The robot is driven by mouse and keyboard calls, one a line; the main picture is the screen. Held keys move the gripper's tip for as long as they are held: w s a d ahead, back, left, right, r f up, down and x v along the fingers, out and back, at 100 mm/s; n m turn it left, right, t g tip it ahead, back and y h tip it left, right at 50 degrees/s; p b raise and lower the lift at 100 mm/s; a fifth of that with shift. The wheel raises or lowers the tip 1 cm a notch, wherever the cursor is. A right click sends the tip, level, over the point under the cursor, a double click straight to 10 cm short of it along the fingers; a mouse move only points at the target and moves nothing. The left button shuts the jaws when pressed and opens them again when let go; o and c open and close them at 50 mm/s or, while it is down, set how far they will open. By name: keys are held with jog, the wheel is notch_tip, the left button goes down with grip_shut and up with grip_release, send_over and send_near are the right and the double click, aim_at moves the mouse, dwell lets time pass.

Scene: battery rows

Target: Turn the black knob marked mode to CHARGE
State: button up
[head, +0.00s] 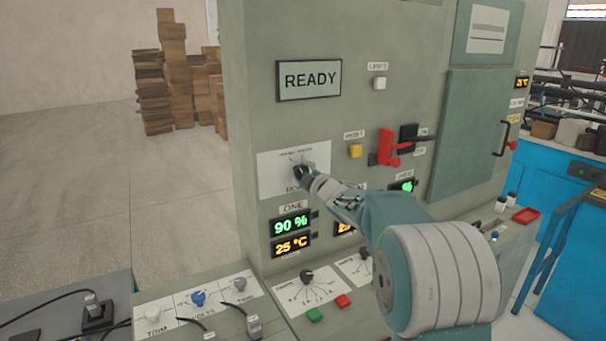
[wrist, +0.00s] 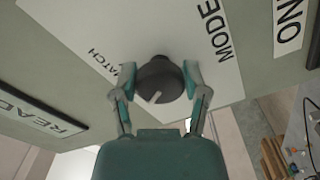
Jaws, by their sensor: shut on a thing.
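The black mode knob (wrist: 160,82) sits on a white label plate (wrist: 90,25) on the cabinet front. The words MODE and part of another word ending in ATCH show on the plate in the wrist view. The knob has a pale pointer mark toward its lower left in that view. My gripper (wrist: 158,84) is shut on the knob, one finger on each side. In the head view the knob (head: 300,172) is partly hidden by my gripper (head: 305,176), and the plate (head: 270,180) shows around it. The CHARGE marking cannot be read in either view.
A READY display (head: 309,80) is above the plate. A yellow button (head: 355,151) and a red lever (head: 386,146) are to the right. Readouts (head: 291,225) and a sloped desk with a black knob (head: 307,275) are below. Wooden stacks (head: 178,85) stand behind left.

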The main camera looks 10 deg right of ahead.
jog(key=shift+a+f, duration=0.1)
jog(key=shift+f, duration=0.05)
jog(key=o, duration=1.1)
jog(key=shift+o, duration=0.2)
jog(key=shift+a, duration=0.1)
jog(key=v, duration=1.1)
jog(key=shift+s, duration=0.35)
